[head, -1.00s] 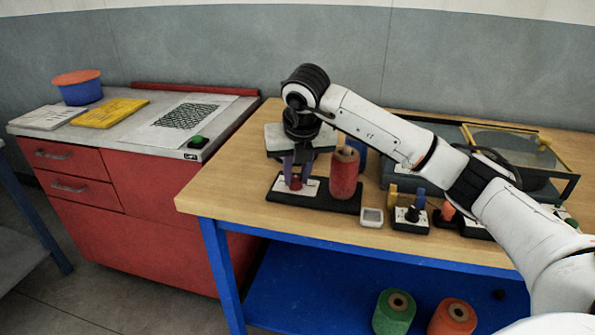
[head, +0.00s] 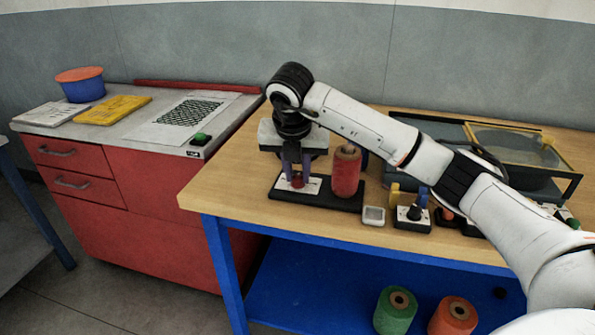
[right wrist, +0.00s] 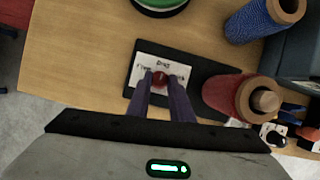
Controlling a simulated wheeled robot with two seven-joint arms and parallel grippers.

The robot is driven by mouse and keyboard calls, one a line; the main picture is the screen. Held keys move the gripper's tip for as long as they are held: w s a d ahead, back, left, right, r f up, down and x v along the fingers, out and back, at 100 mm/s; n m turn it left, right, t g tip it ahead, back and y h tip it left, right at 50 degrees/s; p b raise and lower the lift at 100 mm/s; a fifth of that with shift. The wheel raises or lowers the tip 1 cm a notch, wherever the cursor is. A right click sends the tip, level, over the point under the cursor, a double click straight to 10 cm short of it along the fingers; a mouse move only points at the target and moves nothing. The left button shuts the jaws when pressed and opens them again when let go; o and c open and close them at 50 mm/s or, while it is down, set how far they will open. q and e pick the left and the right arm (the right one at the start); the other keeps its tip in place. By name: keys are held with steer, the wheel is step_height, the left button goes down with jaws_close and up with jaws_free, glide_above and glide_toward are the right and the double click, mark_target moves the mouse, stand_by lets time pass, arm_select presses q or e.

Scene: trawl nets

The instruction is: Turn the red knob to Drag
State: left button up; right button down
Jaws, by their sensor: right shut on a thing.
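The red knob (head: 298,181) sits on a white label plate (head: 312,187) at the left end of a black base (head: 336,197) on the wooden table. In the right wrist view the red knob (right wrist: 159,79) shows between the fingertips, and the plate (right wrist: 150,62) bears small words, with "Drag" at the top middle. My right gripper (head: 297,178) points down over the plate, its purple fingers shut on the knob. The knob's pointer is too small to read. My left gripper is not in view.
A red spool (head: 346,172) stands on the same base, close right of the gripper. A blue spool (right wrist: 262,18) is behind it. A small grey-white box (head: 374,215) and a black-knobbed switch box (head: 411,217) lie near the front edge. The table's left front is clear.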

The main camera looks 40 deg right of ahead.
steer(key=c, duration=1.6)
jaws_free()
steer(key=shift+r, duration=0.1)
steer(key=p+v, duration=0.1)
steer(key=v, duration=0.9)
steer(key=shift+s, duration=0.1)
